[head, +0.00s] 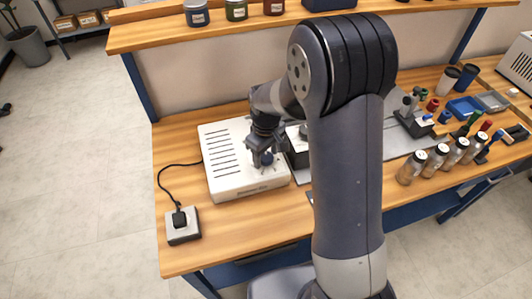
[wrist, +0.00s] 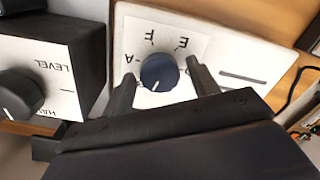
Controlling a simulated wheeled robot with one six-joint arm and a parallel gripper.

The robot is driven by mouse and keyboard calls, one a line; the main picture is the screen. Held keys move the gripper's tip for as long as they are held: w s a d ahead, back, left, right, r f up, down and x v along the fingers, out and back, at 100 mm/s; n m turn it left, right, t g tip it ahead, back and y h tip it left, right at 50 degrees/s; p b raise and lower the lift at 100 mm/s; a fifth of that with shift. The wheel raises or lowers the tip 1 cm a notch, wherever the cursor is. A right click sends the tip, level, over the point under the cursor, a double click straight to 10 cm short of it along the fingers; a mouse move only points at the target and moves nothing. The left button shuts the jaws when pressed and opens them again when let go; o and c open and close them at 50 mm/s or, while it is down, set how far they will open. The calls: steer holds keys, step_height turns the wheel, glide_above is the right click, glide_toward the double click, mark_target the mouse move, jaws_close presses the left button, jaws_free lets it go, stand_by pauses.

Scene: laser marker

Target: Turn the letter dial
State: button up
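The letter dial (wrist: 158,72) is a round dark blue knob on a white letter plate (wrist: 190,35), with letters such as A and E around it. A white mark on the knob points toward the bottom of the wrist view. My gripper (wrist: 161,70) is open, with one finger on each side of the dial and a gap showing on both sides. Its fingers hide part of the plate.
A black box with a white LEVEL face (wrist: 50,70) and black knob (wrist: 18,93) stands close left in the wrist view. In the head view, a socket box with a black plug (head: 183,230) sits left of the machine. Several jars (head: 411,168) stand right.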

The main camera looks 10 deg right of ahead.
mark_target(266, 156)
steer(key=c, duration=0.8)
steer(key=shift+m+b, duration=0.4)
steer(key=shift+m, duration=1.1)
steer(key=o, duration=0.9)
steer(key=shift+o, duration=0.2)
steer(key=shift+r, duration=0.1)
step_height(266, 156, up, 11)
steer(key=shift+b, duration=0.3)
